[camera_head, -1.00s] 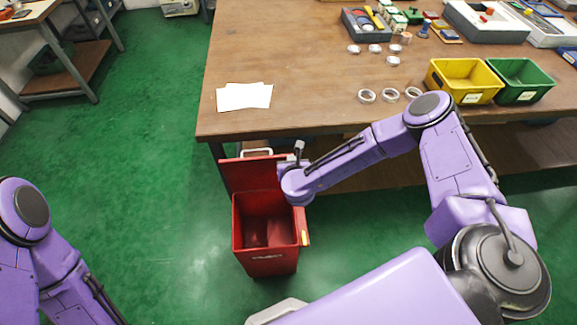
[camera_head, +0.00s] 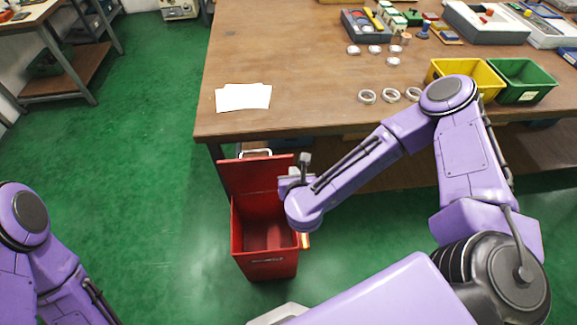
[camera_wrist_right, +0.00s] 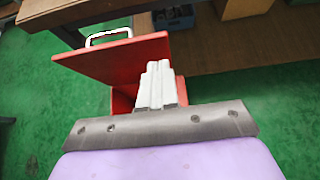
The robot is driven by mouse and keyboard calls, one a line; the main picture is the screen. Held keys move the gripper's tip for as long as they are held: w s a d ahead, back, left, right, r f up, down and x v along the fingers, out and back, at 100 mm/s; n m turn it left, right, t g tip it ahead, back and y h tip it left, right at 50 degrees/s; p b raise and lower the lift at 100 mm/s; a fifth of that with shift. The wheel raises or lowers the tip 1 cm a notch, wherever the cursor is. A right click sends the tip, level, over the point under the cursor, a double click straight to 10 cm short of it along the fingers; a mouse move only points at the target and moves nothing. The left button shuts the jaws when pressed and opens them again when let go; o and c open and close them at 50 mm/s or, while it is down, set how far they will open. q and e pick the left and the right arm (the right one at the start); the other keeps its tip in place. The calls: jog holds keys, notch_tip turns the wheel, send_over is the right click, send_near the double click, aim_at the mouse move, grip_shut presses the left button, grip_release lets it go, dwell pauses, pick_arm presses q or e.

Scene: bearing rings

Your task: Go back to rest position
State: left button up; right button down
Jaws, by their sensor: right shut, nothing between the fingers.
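My right gripper (camera_head: 300,163) is beside the right edge of the raised lid of a red bin (camera_head: 264,268), above the bin's opening. In the right wrist view the gripper's fingers (camera_wrist_right: 155,85) are together with nothing between them, in front of the red lid (camera_wrist_right: 115,60). My right arm reaches from the lower right, bent at a raised elbow near the table's front edge. My left arm shows at the lower left; its gripper is out of view.
The wooden table (camera_head: 310,60) carries white sheets (camera_head: 243,97), several metal rings (camera_head: 367,96), a yellow bin (camera_head: 455,68) and a green bin (camera_head: 525,80). A side table (camera_head: 40,12) stands at the upper left. The green floor at left is clear.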

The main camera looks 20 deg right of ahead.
jog(key=s+a+f+n+g+y, duration=0.35)
jog(key=s+f+n, duration=0.75)
jog(key=n, duration=0.9)
jog(key=s+d+f+n+g+h, duration=0.2)
jog(key=s+d+n+g+h, duration=0.1)
jog(key=s+d+n, duration=0.9)
jog(key=shift+s+d+f+n+g, duration=0.25)
jog(key=shift+s+d+n+g, duration=0.25)
jog(key=shift+s, duration=0.3)
jog(key=shift+w+a, duration=0.1)
